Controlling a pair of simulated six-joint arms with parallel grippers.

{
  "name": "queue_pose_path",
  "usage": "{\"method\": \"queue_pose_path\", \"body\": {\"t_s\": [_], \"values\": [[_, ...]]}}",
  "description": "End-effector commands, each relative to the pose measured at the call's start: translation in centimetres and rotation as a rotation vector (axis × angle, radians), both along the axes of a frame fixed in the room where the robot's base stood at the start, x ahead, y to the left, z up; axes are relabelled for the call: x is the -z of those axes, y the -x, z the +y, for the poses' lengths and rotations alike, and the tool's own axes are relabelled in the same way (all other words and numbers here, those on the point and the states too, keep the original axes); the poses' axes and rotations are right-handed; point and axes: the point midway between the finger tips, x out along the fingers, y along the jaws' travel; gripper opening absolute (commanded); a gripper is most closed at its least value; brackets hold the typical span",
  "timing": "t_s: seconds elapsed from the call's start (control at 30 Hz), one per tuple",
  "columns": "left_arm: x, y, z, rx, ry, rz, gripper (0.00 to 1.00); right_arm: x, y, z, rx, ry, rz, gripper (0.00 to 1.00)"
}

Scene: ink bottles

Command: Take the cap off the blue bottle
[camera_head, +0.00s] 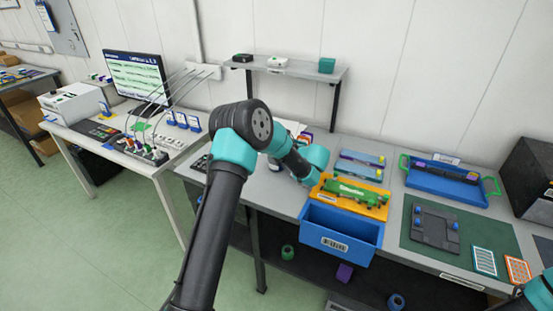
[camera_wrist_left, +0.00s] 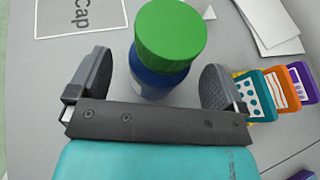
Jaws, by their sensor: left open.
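The blue bottle (camera_wrist_left: 155,82) shows in the left wrist view with a green cap (camera_wrist_left: 171,36) on top. My left gripper (camera_wrist_left: 158,74) is open, with one finger on each side of the bottle. Gaps show between both fingers and the bottle, and the cap sits beyond the fingers in the picture. My right gripper is out of view; only a teal part of my right arm shows at the lower right corner.
A sheet marked "Cap" (camera_wrist_left: 80,14) lies up left of the bottle. White papers (camera_wrist_left: 268,22) and coloured cards (camera_wrist_left: 281,90) lie to the right. In the head view, a blue bin (camera_head: 341,242) and a yellow tray (camera_head: 327,197) stand right of my left arm.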

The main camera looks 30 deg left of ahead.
Motion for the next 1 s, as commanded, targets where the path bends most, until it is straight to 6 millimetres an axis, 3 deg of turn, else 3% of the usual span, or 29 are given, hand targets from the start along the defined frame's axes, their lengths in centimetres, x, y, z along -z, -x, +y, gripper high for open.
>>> {"method": "queue_pose_path", "body": {"t_s": [0.2,0.7,1.0], "values": [[1.0,-0.6,2.2,-0.001,0.000,0.001,0.97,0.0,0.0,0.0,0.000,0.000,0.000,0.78],[1.0,-0.6,2.3,0.000,0.001,0.001,0.97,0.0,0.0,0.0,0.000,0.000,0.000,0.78],[1.0,-0.6,2.3,0.000,0.001,0.001,0.69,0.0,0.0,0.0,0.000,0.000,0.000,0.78]]}}
